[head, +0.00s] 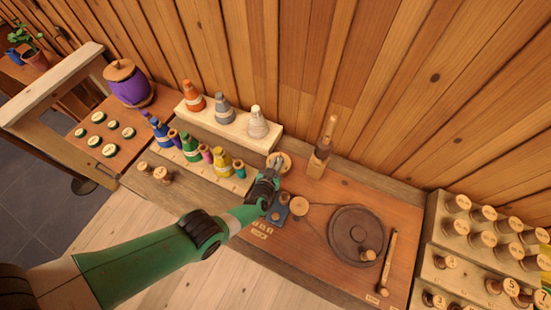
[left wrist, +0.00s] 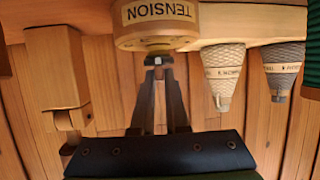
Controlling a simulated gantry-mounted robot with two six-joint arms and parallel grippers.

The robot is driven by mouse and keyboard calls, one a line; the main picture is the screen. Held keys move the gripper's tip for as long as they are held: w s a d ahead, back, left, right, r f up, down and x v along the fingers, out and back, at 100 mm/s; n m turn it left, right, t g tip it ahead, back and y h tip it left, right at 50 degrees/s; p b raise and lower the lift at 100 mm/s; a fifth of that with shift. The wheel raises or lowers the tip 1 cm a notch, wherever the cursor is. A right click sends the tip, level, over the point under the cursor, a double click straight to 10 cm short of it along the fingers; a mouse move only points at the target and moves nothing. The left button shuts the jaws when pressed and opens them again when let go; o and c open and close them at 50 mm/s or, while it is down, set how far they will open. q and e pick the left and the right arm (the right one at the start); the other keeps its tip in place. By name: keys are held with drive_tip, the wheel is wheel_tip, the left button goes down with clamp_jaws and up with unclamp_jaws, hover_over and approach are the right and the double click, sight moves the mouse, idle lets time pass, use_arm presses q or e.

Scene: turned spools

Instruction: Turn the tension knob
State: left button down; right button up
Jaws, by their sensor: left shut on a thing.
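The tension knob (head: 285,158) is a round wooden disc at the back of the workbench. In the left wrist view the wooden disc (left wrist: 155,32) carries a pale label reading TENSION, which appears upside down. My left gripper (head: 275,164) reaches it from the front left. In the left wrist view its dark fingers (left wrist: 158,72) are shut on a small dark part with a white mark at the disc's edge. The fingertips partly hide that part. My right gripper does not show.
A wooden post block (head: 318,163) stands right of the knob. A dark wheel (head: 357,236) with a belt lies at front right. Thread cones (head: 257,122) stand on a ledge to the left. Numbered spools (head: 482,214) fill a rack at far right.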

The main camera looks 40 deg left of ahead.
use_arm(q)
drive_tip(key=shift+w+d+n+g+y+b, duration=0.25)
drive_tip(key=shift+w+n+g+y+b, duration=0.05)
drive_tip(key=shift+n+y+b, duration=0.4)
drive_tip(key=shift+d+n+g+y+b, duration=0.1)
drive_tip(key=shift+n+g+y+b, duration=0.5)
drive_tip(key=shift+n+y+b, duration=0.15)
drive_tip(key=shift+r+n, duration=0.15)
drive_tip(key=shift+n, duration=0.1)
drive_tip(key=shift+y, duration=0.25)
drive_tip(key=c, duration=0.9)
unclamp_jaws()
drive_tip(key=shift+s, duration=0.1)
